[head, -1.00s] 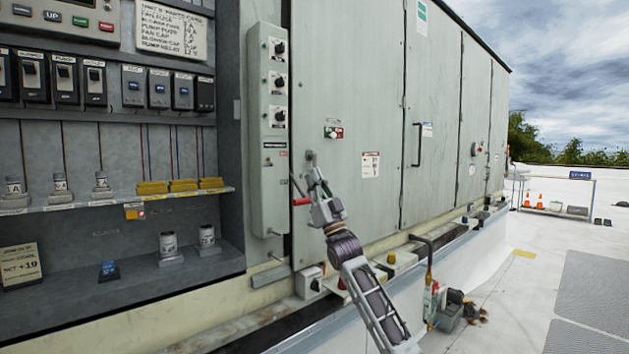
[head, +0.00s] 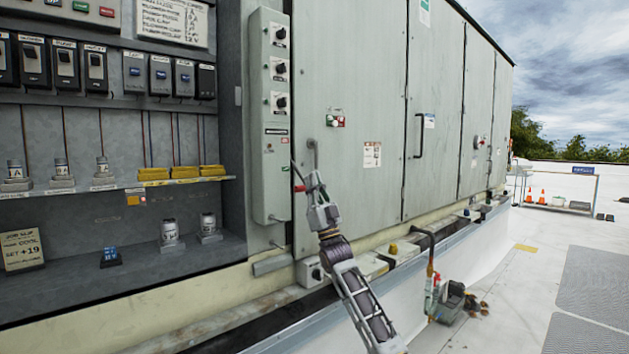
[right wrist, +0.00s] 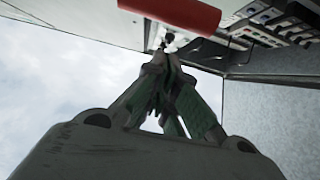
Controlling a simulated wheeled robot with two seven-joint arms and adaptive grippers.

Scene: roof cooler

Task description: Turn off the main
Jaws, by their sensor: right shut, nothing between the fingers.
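A red handle (head: 299,188) sticks out from the right side of the narrow grey switch panel (head: 270,205), at its lower part. In the right wrist view the red handle (right wrist: 175,12) lies across the top, close beyond my fingertips. My right gripper (head: 311,180) is in front of the handle's right end and partly covers it. Its fingers (right wrist: 165,70) are shut and empty. I cannot tell from these views whether they touch the handle. My left gripper is not in view.
A grey door latch (head: 313,150) is just above my right gripper. Three black knobs (head: 280,68) are higher on the switch panel. An open bay with shelves (head: 120,188) is at left. Pipes and a valve (head: 440,298) stand at the cabinet's foot.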

